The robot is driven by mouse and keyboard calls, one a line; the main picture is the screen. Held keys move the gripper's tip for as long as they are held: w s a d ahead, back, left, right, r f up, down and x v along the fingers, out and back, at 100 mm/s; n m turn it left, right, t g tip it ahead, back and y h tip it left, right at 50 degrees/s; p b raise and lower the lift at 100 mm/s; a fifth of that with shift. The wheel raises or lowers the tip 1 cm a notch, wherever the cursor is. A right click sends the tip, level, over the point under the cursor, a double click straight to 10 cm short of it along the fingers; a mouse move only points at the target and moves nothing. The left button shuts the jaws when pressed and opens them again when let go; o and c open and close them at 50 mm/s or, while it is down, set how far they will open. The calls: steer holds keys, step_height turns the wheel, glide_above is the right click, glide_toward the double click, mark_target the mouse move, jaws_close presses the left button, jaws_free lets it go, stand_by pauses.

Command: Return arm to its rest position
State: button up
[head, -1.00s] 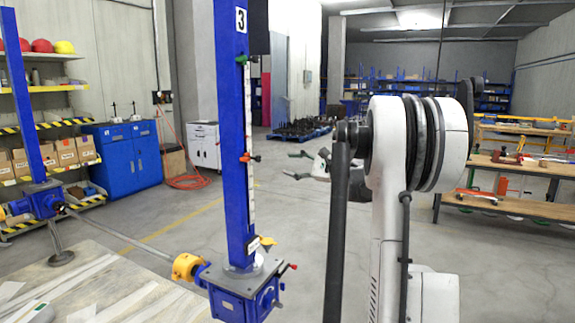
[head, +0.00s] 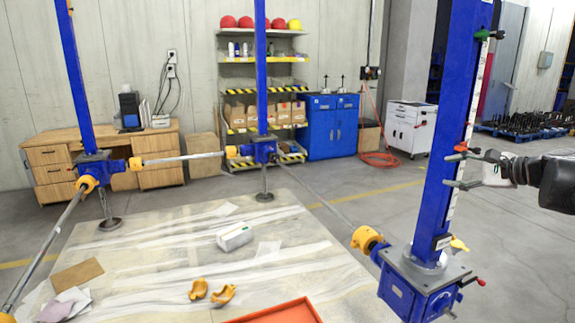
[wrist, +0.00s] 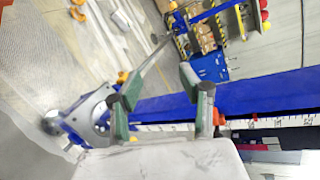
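My gripper (head: 452,171) is at the right of the head view, with its two fingers apart and nothing between them that I can see it gripping. The fingers overlap the blue upright post (head: 458,110) of the near screw jack (head: 415,285) in the picture; I cannot tell whether they touch it. In the wrist view my gripper (wrist: 170,62) has its green-and-grey fingers spread, with the blue post (wrist: 265,90) behind them. Only the end of my arm (head: 557,185) shows in the head view, at the right edge.
A white scale with a red-and-black pointer (head: 462,148) runs along the post. Shafts (head: 335,210) link several jacks. Yellow parts (head: 222,294), a white box (head: 234,236) and a red tray (head: 275,314) lie on the sheeted floor. Shelves (head: 262,60) and a blue cabinet (head: 332,125) stand behind.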

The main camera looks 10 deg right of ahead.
steer(key=s+a+f+n+g+h, duration=0.1)
steer(key=s+a+f+n+g, duration=0.2)
steer(key=a, duration=0.5)
steer(key=s+a+f+n, duration=0.1)
steer(key=s+a+n, duration=0.1)
steer(key=s+a, duration=0.45)
steer(key=s+a+f+n+g+h, duration=0.1)
steer(key=s+a+f+n+g, duration=0.15)
steer(key=a, duration=0.65)
steer(key=s+a+f+n+h, duration=0.2)
steer(key=s+a+f+n, duration=0.1)
steer(key=s, duration=0.5)
steer(key=s+a+f+n+h, duration=0.1)
steer(key=s+a+f+n, duration=0.3)
steer(key=s, duration=0.5)
steer(key=f+n, duration=0.2)
steer(key=shift+a+n+h, duration=0.25)
steer(key=shift+n+h, duration=0.1)
steer(key=shift+h, duration=0.05)
